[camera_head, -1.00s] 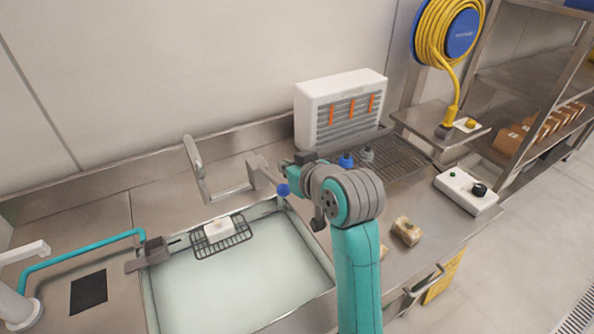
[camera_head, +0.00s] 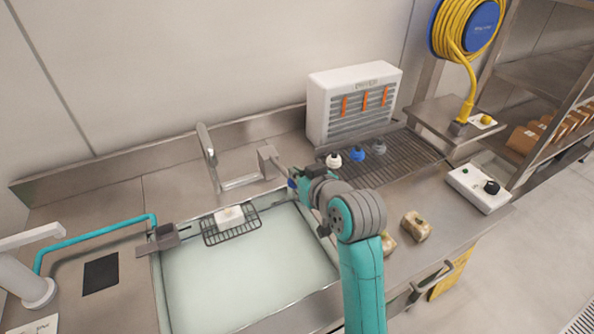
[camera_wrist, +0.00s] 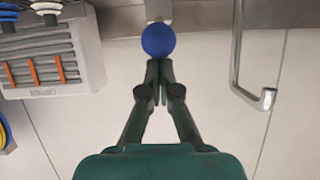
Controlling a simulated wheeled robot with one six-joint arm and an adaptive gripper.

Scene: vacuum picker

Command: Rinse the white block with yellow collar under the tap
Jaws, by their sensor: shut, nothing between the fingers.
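A white block (camera_head: 229,216) lies on a wire rack (camera_head: 232,237) at the back edge of the sink; its collar is too small to make out. The tap spout (camera_head: 205,150) rises behind the rack, and no stream of water shows. A blue ball knob (camera_wrist: 158,40) sits on the tap's lever, mostly hidden by my arm in the head view. My gripper (camera_wrist: 158,66) is shut and empty, its fingertips right at the ball. I cannot tell whether they touch it.
White (camera_head: 333,160), blue (camera_head: 357,154) and grey (camera_head: 378,147) cups stand on a drain grate before a white unit (camera_head: 355,100). A brown block (camera_head: 417,226) and a control box (camera_head: 479,188) are at right. A teal pipe (camera_head: 95,227) crosses the left counter.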

